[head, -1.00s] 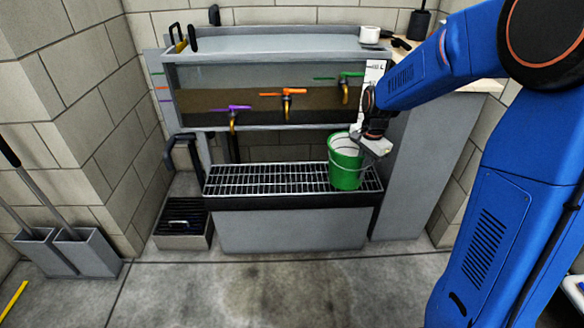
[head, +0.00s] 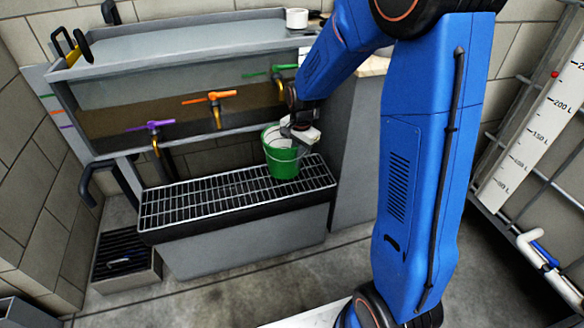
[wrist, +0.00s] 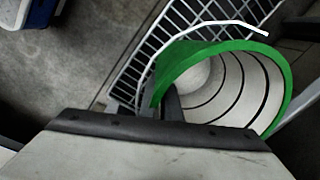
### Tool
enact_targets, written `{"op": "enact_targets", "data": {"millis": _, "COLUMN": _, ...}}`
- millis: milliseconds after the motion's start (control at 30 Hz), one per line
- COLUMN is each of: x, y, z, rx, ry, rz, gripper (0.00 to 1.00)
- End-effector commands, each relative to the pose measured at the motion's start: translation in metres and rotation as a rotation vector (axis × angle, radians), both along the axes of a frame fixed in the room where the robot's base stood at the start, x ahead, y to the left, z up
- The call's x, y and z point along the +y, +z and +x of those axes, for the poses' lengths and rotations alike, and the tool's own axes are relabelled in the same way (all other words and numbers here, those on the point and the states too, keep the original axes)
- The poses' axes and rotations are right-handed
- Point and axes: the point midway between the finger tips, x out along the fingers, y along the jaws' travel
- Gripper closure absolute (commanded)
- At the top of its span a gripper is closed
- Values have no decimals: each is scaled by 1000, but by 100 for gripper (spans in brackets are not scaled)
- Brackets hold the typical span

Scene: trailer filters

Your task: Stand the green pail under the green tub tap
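The green pail (head: 284,158), white inside, stands upright at the right end of the grate (head: 190,203). The green tub tap (head: 270,72) is on the tub front above it. Its brass spout (head: 281,88) appears roughly over the pail in the head view. My gripper (head: 297,130) is at the pail's right rim. In the wrist view, a dark finger lies just inside the green pail's wall (wrist: 262,55), against the near rim, and the gripper looks shut on it. The pail's thin handle (wrist: 190,27) arcs past the rim.
An orange tap (head: 209,97) and a purple tap (head: 151,127) are further left on the tub (head: 165,55). A white cup (head: 297,18) stands at the tub's back right. A marked tank (head: 540,130) is at the far right. The floor in front is clear.

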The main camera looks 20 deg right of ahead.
Motion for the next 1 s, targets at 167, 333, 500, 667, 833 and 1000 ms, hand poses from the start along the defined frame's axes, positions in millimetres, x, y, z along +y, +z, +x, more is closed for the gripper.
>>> {"op": "enact_targets", "data": {"millis": 167, "x": 0, "y": -12, "z": 0, "rx": 2, "ry": 0, "rz": 0, "gripper": 100}}
{"op": "enact_targets", "data": {"millis": 333, "x": 0, "y": -35, "z": 0, "rx": 2, "ry": 0, "rz": 0, "gripper": 100}}
{"op": "enact_targets", "data": {"millis": 500, "x": 0, "y": -39, "z": 0, "rx": -1, "ry": 1, "rz": 0, "gripper": 100}}
{"op": "enact_targets", "data": {"millis": 667, "x": 0, "y": -39, "z": 0, "rx": -1, "ry": 0, "rz": 0, "gripper": 100}}
{"op": "enact_targets", "data": {"millis": 833, "x": 0, "y": -42, "z": 0, "rx": -1, "ry": 1, "rz": 0, "gripper": 84}}
{"op": "enact_targets", "data": {"millis": 1000, "x": 0, "y": -42, "z": 0, "rx": -1, "ry": 1, "rz": 0, "gripper": 78}}
